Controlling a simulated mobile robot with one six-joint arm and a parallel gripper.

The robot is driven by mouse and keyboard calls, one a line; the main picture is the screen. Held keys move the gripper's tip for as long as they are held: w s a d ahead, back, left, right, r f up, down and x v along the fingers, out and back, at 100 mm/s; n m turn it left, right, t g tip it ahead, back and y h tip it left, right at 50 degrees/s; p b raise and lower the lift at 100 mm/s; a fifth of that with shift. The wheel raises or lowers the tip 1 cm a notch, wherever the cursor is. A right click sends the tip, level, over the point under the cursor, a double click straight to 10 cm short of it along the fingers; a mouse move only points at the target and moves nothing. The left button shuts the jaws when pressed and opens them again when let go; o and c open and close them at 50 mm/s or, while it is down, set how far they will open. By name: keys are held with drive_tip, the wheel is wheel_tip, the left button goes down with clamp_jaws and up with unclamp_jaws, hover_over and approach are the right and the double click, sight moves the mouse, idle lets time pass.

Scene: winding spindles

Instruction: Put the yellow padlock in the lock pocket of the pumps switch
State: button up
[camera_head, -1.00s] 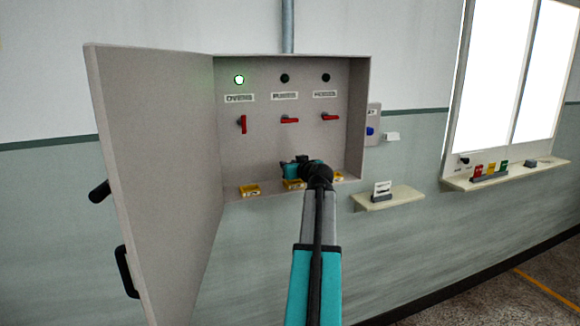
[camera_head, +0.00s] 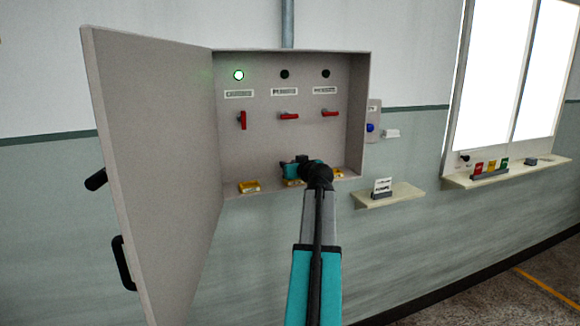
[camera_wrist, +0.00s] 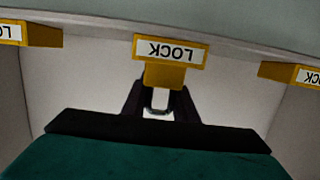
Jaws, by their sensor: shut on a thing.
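The yellow padlock (camera_wrist: 165,76) is between my gripper's fingers (camera_wrist: 160,98) in the wrist view, its grey shackle toward my wrist. Its body meets or overlaps the middle yellow LOCK pocket (camera_wrist: 170,49); I cannot tell how far inside it is. My gripper (camera_head: 291,172) is shut on the padlock, low in the open cabinet. In the head view it partly covers the middle pocket (camera_head: 292,183) and hides the padlock. Above is the middle red switch (camera_head: 289,116), its handle level, under a blurred label (camera_head: 284,92) that seems to read PUMPS.
Other yellow pockets stand left (camera_head: 249,187) and right (camera_head: 339,174) on the cabinet's bottom ledge. The cabinet door (camera_head: 155,170) stands open at left. The left lamp (camera_head: 238,75) glows green. A small shelf (camera_head: 388,196) with a card holder is at right.

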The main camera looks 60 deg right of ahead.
drive_tip(key=shift+f+b, duration=0.4)
drive_tip(key=o, duration=1.1)
drive_tip(key=shift+o, duration=0.2)
drive_tip(key=b+v, duration=0.2)
drive_tip(key=v, duration=1.2)
drive_tip(key=shift+b, duration=0.3)
drive_tip(key=shift+d, duration=0.1)
